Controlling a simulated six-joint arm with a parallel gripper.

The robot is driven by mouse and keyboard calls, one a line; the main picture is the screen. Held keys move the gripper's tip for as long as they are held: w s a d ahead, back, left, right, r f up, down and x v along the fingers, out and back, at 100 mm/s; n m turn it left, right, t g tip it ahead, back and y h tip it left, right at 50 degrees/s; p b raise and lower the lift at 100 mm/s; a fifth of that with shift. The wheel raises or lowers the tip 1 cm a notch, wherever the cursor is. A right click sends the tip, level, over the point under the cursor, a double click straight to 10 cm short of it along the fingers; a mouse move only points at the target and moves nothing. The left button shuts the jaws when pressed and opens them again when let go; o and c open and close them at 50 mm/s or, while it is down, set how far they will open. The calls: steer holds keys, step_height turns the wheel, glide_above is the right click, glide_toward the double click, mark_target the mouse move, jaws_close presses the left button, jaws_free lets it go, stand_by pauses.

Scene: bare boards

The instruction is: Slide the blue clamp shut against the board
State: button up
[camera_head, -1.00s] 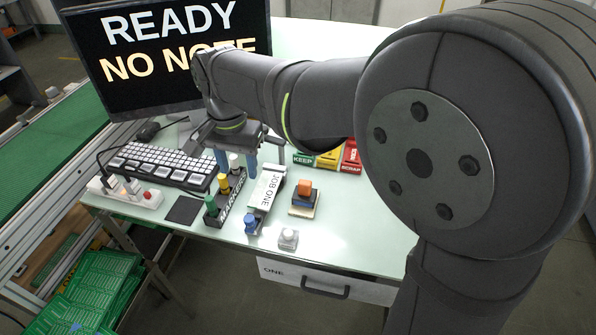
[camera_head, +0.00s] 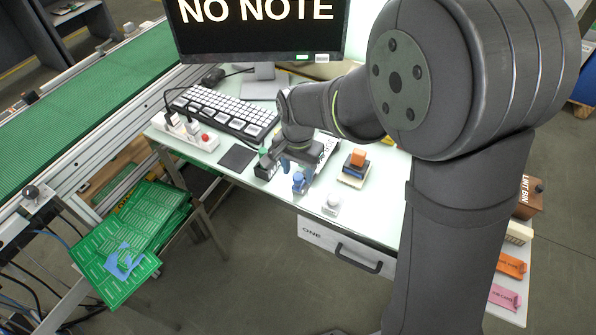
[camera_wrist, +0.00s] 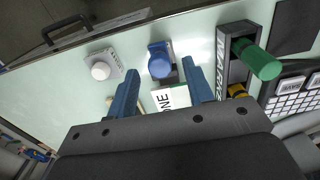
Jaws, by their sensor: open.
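The blue clamp (camera_head: 299,182), a rounded blue piece, is at the near end of the white JOB ONE fixture (camera_head: 328,150). It also shows in the wrist view (camera_wrist: 160,62), just past my fingertips and about midway between them. My gripper (camera_head: 296,168) is open, its two blue fingers apart above the fixture's near end. Nothing is held between them. Whether the fingers touch the clamp I cannot tell. The middle of the fixture and any board in it are mostly hidden by my gripper; in the wrist view only part of the label shows.
The marker rack with a green marker (camera_wrist: 260,62) stands close beside the fixture. A keyboard (camera_head: 228,108) lies behind; the table's front edge is near.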

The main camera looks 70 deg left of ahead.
steer(key=shift+f, duration=0.55)
jaws_close()
steer(key=shift+w+a+r, duration=0.1)
steer(key=shift+w+a, duration=1.1)
steer(key=shift+w, duration=0.05)
jaws_free()
steer(key=shift+w+a, duration=0.1)
